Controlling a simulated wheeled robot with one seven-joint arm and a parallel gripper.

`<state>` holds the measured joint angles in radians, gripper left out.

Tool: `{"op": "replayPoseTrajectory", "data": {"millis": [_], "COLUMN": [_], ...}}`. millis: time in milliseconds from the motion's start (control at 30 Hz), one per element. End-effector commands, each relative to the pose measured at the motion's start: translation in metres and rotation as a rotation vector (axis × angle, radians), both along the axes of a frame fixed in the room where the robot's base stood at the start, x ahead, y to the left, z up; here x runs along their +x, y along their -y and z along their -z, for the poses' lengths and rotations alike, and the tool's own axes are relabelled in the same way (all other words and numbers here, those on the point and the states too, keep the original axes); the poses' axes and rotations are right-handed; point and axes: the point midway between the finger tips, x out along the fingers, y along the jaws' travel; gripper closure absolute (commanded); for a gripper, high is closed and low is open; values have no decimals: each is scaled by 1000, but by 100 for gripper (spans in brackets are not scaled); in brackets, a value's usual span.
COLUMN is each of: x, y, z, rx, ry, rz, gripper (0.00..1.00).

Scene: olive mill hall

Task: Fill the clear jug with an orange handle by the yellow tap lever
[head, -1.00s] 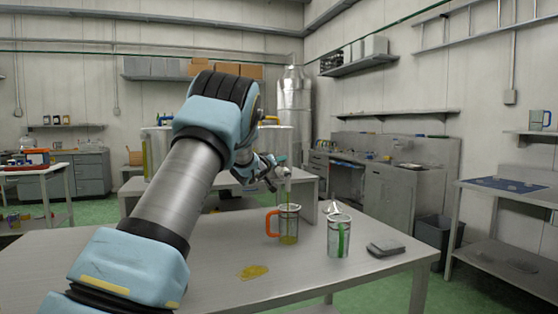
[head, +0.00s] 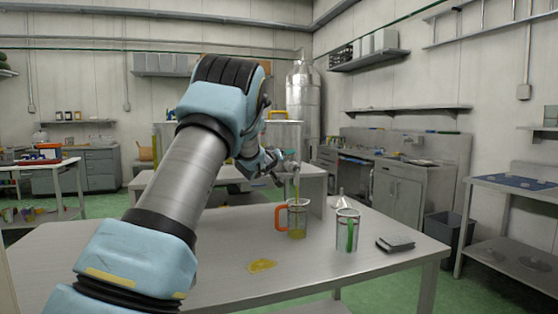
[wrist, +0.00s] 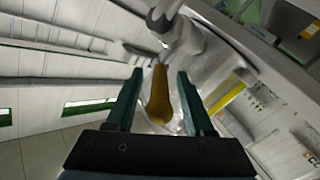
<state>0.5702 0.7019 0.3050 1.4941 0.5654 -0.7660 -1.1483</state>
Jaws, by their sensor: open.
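The clear jug with an orange handle (head: 297,219) stands upright on the steel table, with yellow-green oil in its lower part. A thin oil stream (head: 297,186) falls into it from above. The yellow tap lever (wrist: 159,100) shows in the wrist view, lying between the two fingers of my gripper (wrist: 160,72). The fingers are open, with a gap on each side of the lever. In the head view my gripper (head: 278,172) is small, above and left of the jug; the tap there is largely hidden by my arm.
A second clear jug with a green handle (head: 347,232) stands just right of the orange-handled one. A dark grey flat item (head: 395,243) lies further right, and a funnel (head: 340,200) behind. A yellow oil puddle (head: 262,265) lies in front on the table (head: 220,280).

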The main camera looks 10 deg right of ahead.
Motion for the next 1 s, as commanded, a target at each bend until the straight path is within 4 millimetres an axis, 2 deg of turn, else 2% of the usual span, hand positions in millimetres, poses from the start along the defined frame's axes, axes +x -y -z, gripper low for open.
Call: {"op": "replayPoseTrajectory", "data": {"millis": [300, 500, 867, 1000], "x": [-46, -64, -68, -68], "y": [-41, -56, -59, -66], "z": [2, 1, 0, 4], "rx": [-2, -1, 0, 13], "ry": [1, 0, 0, -9], "rz": [-1, 0, 1, -20], "gripper": [47, 47, 47, 63]}}
